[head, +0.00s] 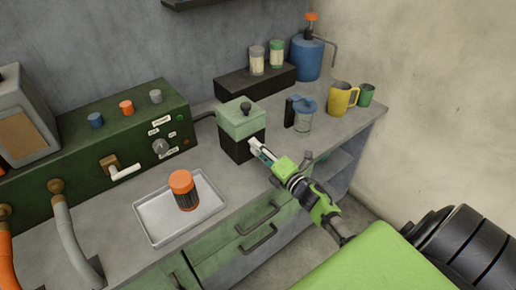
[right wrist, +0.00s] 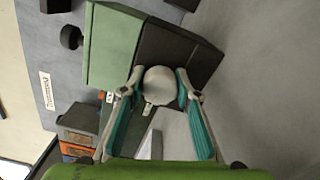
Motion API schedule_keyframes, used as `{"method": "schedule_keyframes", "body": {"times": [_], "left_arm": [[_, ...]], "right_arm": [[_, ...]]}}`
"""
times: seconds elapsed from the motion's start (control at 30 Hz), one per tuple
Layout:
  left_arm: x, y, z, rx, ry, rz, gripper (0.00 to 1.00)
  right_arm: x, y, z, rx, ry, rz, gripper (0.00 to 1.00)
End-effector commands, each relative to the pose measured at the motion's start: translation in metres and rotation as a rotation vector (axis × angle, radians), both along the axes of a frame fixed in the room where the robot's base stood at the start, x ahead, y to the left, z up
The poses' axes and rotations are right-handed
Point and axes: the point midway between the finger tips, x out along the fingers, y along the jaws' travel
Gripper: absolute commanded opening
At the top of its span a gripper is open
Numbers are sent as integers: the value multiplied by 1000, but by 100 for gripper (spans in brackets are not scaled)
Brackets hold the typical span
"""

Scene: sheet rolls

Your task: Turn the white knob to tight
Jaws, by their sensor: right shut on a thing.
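The white knob (right wrist: 160,86) is round and shows in the right wrist view, in front of the dark lower part of a box with a pale green top (head: 240,120). My right gripper (head: 261,149) reaches the right front side of this box in the head view. In the right wrist view its fingertips (right wrist: 160,88) sit on both sides of the knob, shut on it. In the head view the gripper mostly hides the knob. Any tight mark by the knob cannot be read. My left gripper is not in view.
A metal tray (head: 150,227) with an orange-lidded jar (head: 184,195) stands left of the box. A green control panel (head: 85,150) is behind it. A blue-lidded jug (head: 303,116), a yellow mug (head: 342,98) and a green cup (head: 366,95) stand to the right.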

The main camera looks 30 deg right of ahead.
Motion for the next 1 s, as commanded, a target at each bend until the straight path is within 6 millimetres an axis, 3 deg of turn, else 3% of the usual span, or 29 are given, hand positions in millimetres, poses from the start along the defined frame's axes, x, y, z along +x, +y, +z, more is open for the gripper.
{"method": "schedule_keyframes", "body": {"times": [1.0], "left_arm": [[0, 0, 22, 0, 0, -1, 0]], "right_arm": [[0, 0, -1, 963, 78, -1, 8]]}}
